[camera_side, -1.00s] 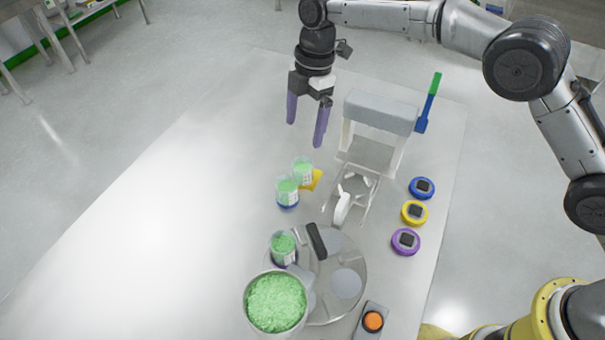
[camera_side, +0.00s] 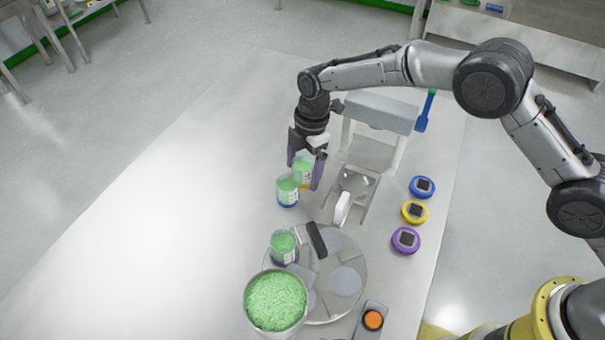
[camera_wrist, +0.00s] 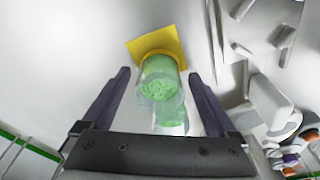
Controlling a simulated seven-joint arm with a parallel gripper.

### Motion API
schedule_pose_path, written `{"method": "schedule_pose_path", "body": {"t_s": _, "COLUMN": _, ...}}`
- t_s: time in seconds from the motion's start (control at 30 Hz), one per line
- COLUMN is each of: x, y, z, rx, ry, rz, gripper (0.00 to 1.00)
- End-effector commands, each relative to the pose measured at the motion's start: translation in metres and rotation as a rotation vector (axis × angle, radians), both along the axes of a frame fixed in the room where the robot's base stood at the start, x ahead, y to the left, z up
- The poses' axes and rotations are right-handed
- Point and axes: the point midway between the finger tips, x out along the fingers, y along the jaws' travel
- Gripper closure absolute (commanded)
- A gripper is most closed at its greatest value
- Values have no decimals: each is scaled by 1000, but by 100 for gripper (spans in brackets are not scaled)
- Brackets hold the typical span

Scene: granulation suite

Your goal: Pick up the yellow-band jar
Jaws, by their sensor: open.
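The yellow-band jar (camera_side: 302,171) is a clear jar of green granules, upright on a yellow square (camera_wrist: 143,46). It also shows in the wrist view (camera_wrist: 160,82). My gripper (camera_side: 304,174) points down at it with open fingers. In the wrist view my gripper (camera_wrist: 160,76) has one finger on each side of the jar, with gaps and no visible contact. A blue-band jar (camera_side: 288,192) of green granules stands close beside it, toward the side camera. The fingers partly hide the yellow-band jar in the side view.
A grey-topped machine (camera_side: 380,110) stands close right of my gripper. Blue (camera_side: 422,187), yellow (camera_side: 414,211) and purple (camera_side: 405,240) round pieces lie at right. A purple-band jar (camera_side: 283,248), granule bowl (camera_side: 275,302) and round plate (camera_side: 346,284) are nearer the camera. The table's left is clear.

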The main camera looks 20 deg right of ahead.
Motion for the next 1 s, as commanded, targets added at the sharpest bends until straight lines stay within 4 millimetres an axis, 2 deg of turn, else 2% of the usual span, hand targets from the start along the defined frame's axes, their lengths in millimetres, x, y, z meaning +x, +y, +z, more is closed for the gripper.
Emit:
{"method": "schedule_pose_path", "body": {"t_s": 0.3, "x": 0, "y": 1, "z": -5, "rx": 1, "ry": -2, "rz": 0, "gripper": 7}}
{"method": "schedule_pose_path", "body": {"t_s": 0.8, "x": 0, "y": 1, "z": -5, "rx": 1, "ry": -2, "rz": 0, "gripper": 97}}
{"method": "schedule_pose_path", "body": {"t_s": 0.83, "x": 0, "y": 1, "z": -5, "rx": 1, "ry": -2, "rz": 0, "gripper": 100}}
{"method": "schedule_pose_path", "body": {"t_s": 1.0, "x": 0, "y": 1, "z": -4, "rx": 1, "ry": -3, "rz": 0, "gripper": 100}}
